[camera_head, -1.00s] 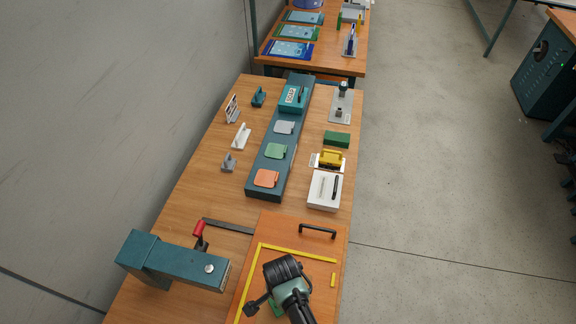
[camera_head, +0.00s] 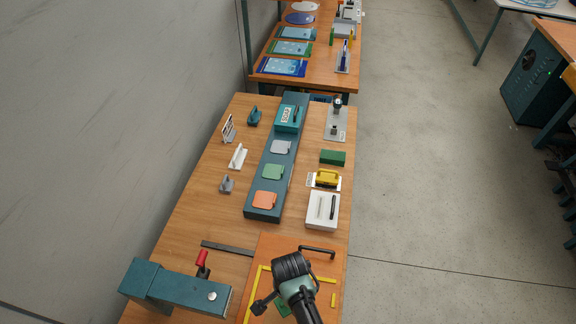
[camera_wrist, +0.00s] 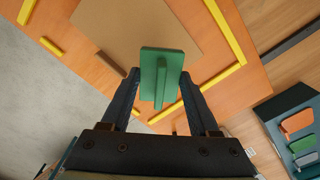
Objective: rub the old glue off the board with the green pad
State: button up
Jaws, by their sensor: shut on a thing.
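My gripper (camera_wrist: 160,80) is shut on the handle of the green pad (camera_wrist: 150,62), a flat plate with an upright rib. In the head view only a sliver of green pad (camera_head: 284,309) shows below my wrist. The pad is over the orange board (camera_head: 333,268); I cannot tell whether it touches. In the wrist view the orange board (camera_wrist: 72,68) carries a tan panel (camera_wrist: 125,25) and yellow strips (camera_wrist: 225,30). A dark brown strip (camera_wrist: 110,63) lies at the panel's edge, left of the pad; I cannot tell if it is glue.
A black handle (camera_head: 318,250) is at the board's far edge. A teal block (camera_head: 175,287) with a red-handled clamp (camera_head: 202,262) stands left. Beyond are a dark rack (camera_head: 262,213) with coloured pads, a white tray (camera_head: 322,222) and a green block (camera_head: 332,157). Open floor lies right.

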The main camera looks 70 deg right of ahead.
notch_tip(320, 180, up, 2)
jog(key=shift+d+p, duration=0.15)
jog(key=shift+p, duration=0.5)
jog(key=shift+r+p, duration=0.55)
jog(key=shift+r, duration=0.1)
